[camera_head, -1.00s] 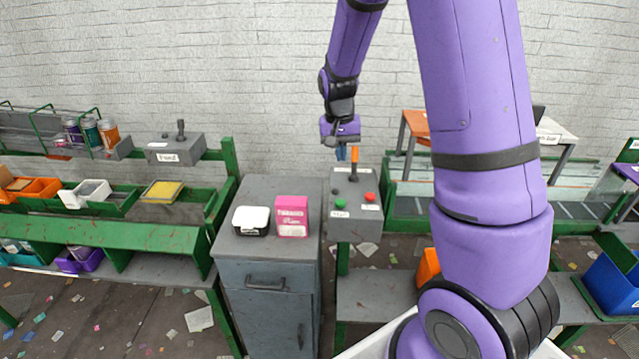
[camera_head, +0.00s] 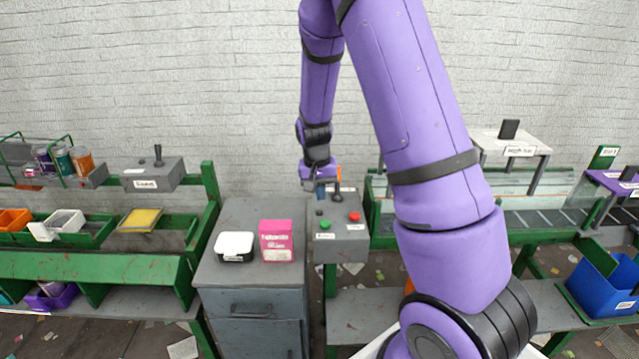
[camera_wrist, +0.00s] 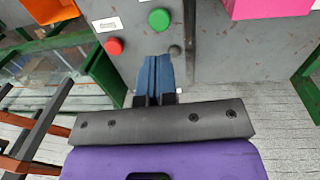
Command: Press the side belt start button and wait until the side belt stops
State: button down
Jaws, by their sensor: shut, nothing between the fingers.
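A grey control box (camera_head: 342,242) stands right of the cabinet. Which button starts the side belt is not readable from the small labels. My gripper (camera_head: 320,193) is shut and empty, with blue fingers pointing down behind the green button, over the box's far part. In the wrist view the closed fingertips (camera_wrist: 155,59) are over the box top, just below the green button (camera_wrist: 159,19), with the red button (camera_wrist: 114,46) to their left. Contact with the box cannot be told.
A grey cabinet (camera_head: 238,292) holds a white-lidded box (camera_head: 235,244) and a pink box (camera_head: 276,241). A conveyor (camera_head: 545,219) runs at the right, partly hidden by my arm. Another lever box (camera_head: 152,174) is at the left. A blue bin (camera_head: 604,287) is at lower right.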

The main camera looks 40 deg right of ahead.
aim_at(325, 223)
jog(key=f, duration=0.8)
jog(key=shift+s+d+f, duration=0.2)
jog(key=shift+d, duration=0.15)
